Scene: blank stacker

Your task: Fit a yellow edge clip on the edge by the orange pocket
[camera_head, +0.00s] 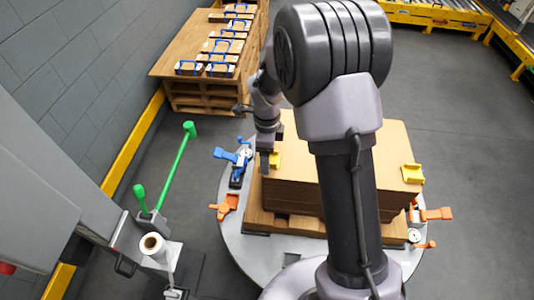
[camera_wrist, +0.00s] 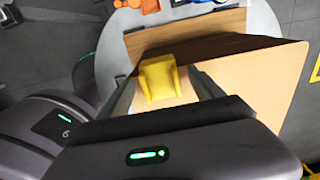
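A yellow edge clip (camera_head: 275,159) sits at the left edge of the cardboard stack (camera_head: 330,200). The same clip (camera_wrist: 158,80) shows in the wrist view at the board's edge, between my fingertips. My gripper (camera_wrist: 163,68) is around it with the fingers apart. A narrow gap shows by the right finger; the left tip looks very close to the clip or touching it. In the head view my gripper (camera_head: 264,160) is beside this clip. A second yellow clip (camera_head: 412,173) is on the stack's right edge. Orange parts (camera_head: 228,206) stand left of the stack; I cannot tell if they are the pocket.
The stack rests on a wooden pallet (camera_head: 284,224) on a round grey table (camera_head: 240,250). Blue clamp parts (camera_head: 236,160) are close left of my gripper. Orange parts (camera_head: 436,214) are at the right. A wooden bench (camera_head: 172,68) stands behind. My arm hides the stack's middle.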

